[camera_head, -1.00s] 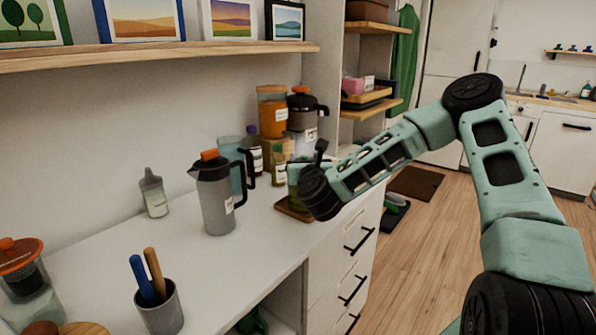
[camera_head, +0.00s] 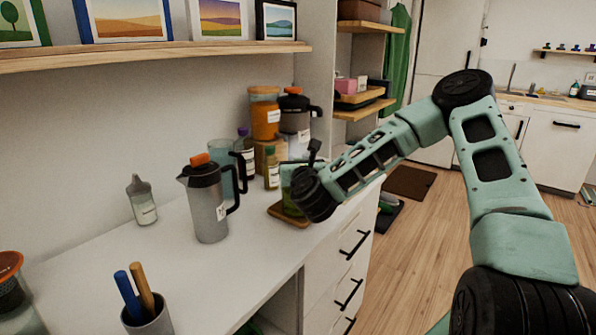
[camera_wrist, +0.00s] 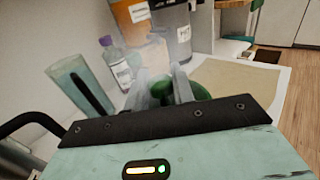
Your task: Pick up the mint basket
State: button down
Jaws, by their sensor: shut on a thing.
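My gripper (camera_wrist: 162,86) is at the right end of the white counter; its grey fingers are closed in on a dark green rounded thing (camera_wrist: 192,92). Only part of that thing shows between and beside the fingers. I see no weave or handle, so I cannot tell whether it is the mint basket. In the head view my gripper (camera_head: 297,183) is low over a wooden board (camera_head: 290,220), and my wrist hides most of what it holds. I cannot tell whether the held thing touches the board.
A grey pitcher (camera_head: 208,205) stands left of my gripper. A cup of utensils (camera_head: 148,318) is at the front. The floor at right is open.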

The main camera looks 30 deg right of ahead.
notch_tip(320, 180, up, 10)
jog(key=shift+f+p, duration=0.25)
jog(key=shift+p, duration=0.3)
notch_tip(320, 180, up, 4)
jog(key=p, duration=0.3)
jog(key=shift+p, duration=0.35)
